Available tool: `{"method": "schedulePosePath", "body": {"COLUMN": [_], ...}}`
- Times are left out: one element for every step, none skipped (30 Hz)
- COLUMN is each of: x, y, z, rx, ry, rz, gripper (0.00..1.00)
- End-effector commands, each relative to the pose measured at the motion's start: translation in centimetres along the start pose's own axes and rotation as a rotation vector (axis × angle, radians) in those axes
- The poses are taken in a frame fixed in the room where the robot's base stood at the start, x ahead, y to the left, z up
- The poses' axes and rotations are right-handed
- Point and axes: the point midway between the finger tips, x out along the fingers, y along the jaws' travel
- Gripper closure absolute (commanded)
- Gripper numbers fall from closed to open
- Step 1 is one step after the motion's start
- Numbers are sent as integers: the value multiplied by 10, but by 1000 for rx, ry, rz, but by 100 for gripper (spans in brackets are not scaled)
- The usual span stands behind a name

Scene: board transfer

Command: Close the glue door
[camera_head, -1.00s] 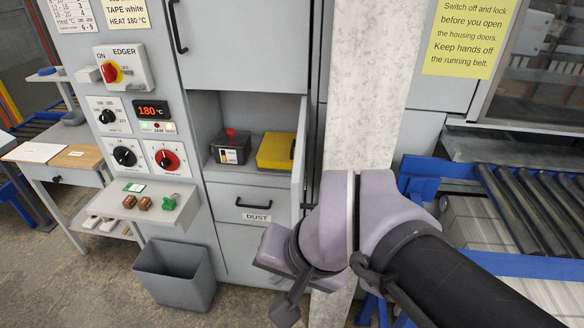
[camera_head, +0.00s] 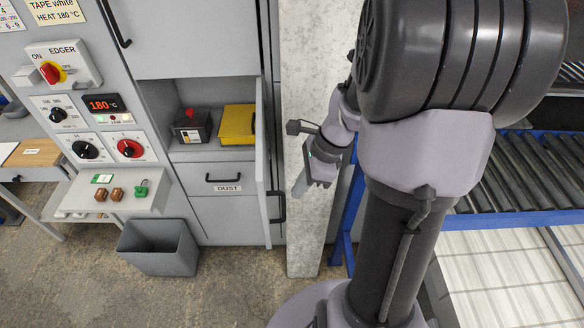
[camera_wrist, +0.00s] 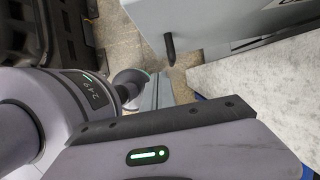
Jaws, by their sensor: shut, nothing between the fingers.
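The glue door (camera_head: 262,165) is a grey panel standing open, seen almost edge-on at the right side of the open compartment (camera_head: 183,155). A dark handle (camera_head: 277,207) is on its right face. My gripper (camera_head: 299,190) is shut and empty, just right of the door in front of the pale column, pointing down and left. It looks apart from the door. In the wrist view a grey panel (camera_wrist: 205,22) and a dark handle end (camera_wrist: 170,48) show at the top; the panel is probably the door.
The compartment holds a dark box with a red knob (camera_head: 192,126) and a yellow box (camera_head: 237,124). Below is the DUST drawer (camera_head: 223,180). A pale column (camera_head: 308,95) stands close right of the door, then a blue-framed roller conveyor (camera_head: 530,170). A grey bin (camera_head: 158,248) stands on the floor.

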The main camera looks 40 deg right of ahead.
Motion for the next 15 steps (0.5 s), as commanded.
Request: {"method": "schedulePosePath", "body": {"x": [15, 21, 30, 37, 43, 51, 52, 52, 54, 55, 56, 58, 58, 59, 60], "y": [1, 1, 1, 1, 1, 1, 0, 0, 0, 1, 0, 0, 0, 0, 0], "z": [-1, -1, -1, -1, -1, -1, 5, 11, 18, 22, 25, 29, 32, 34, 36], "rx": [-2, -1, -2, -2, -4, -3, -6, -8, -7, -7, -7, -7, -6, -6, -6], "ry": [0, -1, 0, -1, 0, 0, 1, 1, 0, 0, 0, 1, 1, 1, 1], "rz": [4, 4, 4, 4, 4, 3, 2, 2, 1, 1, 0, 0, 0, 0, 0], "gripper": [100, 100, 100, 100, 100, 100, 100, 100, 100, 100, 100, 100, 100, 100, 100]}}
